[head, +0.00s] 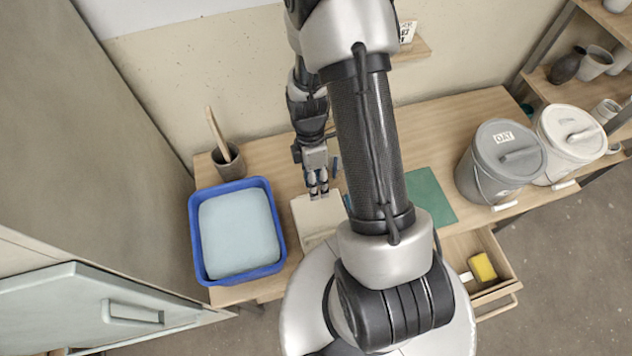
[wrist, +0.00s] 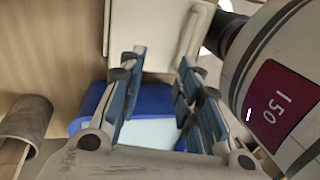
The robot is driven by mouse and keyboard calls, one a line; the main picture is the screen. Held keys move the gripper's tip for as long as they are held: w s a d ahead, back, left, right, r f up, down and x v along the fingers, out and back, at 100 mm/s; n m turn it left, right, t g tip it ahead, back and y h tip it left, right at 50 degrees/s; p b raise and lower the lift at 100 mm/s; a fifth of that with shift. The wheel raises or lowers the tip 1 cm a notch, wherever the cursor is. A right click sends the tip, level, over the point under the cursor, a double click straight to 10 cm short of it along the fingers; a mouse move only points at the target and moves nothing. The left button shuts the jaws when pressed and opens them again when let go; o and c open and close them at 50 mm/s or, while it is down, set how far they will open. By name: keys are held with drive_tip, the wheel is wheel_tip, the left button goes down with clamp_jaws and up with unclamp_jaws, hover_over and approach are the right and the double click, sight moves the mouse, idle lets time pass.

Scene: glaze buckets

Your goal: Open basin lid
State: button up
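A blue basin (head: 196,246) stands on the left of the wooden table, filled or covered by a smooth pale blue surface (head: 238,230); I cannot tell whether that is a lid or liquid. The basin also shows in the wrist view (wrist: 152,95). A flat cream panel (head: 303,213) lies to its right, partly hidden by my arm; it also shows in the wrist view (wrist: 150,30). My gripper (head: 318,193) is above or at the panel's far edge; contact cannot be told. In the wrist view my gripper (wrist: 162,62) has its fingers apart with nothing between them.
A grey-brown cup with a stick (head: 228,162) stands behind the basin. A green mat (head: 430,197) lies on the right. Two lidded buckets (head: 500,160) (head: 570,145) stand at the right end. An open drawer (head: 490,255) with a yellow sponge (head: 482,267) juts out in front.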

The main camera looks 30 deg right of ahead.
drive_tip(key=v, duration=1.2)
drive_tip(key=shift+f, duration=0.15)
